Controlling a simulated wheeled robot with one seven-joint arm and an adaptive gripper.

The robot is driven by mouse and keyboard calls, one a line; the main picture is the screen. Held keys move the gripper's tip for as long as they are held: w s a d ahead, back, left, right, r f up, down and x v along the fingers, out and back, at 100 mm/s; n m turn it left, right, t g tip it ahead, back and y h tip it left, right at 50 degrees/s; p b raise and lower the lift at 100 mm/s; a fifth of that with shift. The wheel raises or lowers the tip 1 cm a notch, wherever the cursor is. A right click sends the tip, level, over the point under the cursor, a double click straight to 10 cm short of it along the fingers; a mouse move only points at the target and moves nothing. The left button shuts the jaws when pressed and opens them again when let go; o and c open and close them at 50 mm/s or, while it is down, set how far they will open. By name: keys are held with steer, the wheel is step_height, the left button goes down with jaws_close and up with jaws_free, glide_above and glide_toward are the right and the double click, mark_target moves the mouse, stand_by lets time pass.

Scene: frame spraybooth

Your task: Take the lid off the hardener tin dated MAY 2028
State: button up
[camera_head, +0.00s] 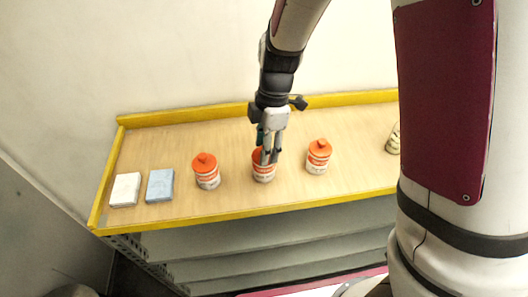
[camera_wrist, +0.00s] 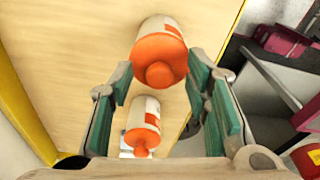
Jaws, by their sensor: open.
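Three white tins with orange bands and knobbed orange lids stand upright on the wooden shelf top: a left tin (camera_head: 207,178), a middle tin (camera_head: 263,174) and a right tin (camera_head: 317,163). All three lids are on. No date is readable, so I cannot tell which is MAY 2028. My gripper (camera_head: 268,157) is open at the middle tin, its fingers covering part of that lid. In the wrist view, the open fingers (camera_wrist: 159,76) flank the middle tin's orange lid (camera_wrist: 160,52); I see no grip on it. The left tin (camera_wrist: 142,132) shows below it.
A white box (camera_head: 125,189) and a blue box (camera_head: 160,185) lie at the left end of the shelf. A pale container (camera_head: 393,140) at the right is partly hidden by my arm. A raised yellow edge (camera_head: 180,227) borders the shelf (camera_head: 235,203).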

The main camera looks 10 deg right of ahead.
steer(key=c, duration=0.9)
steer(key=shift+o, duration=0.2)
steer(key=shift+r, duration=0.1)
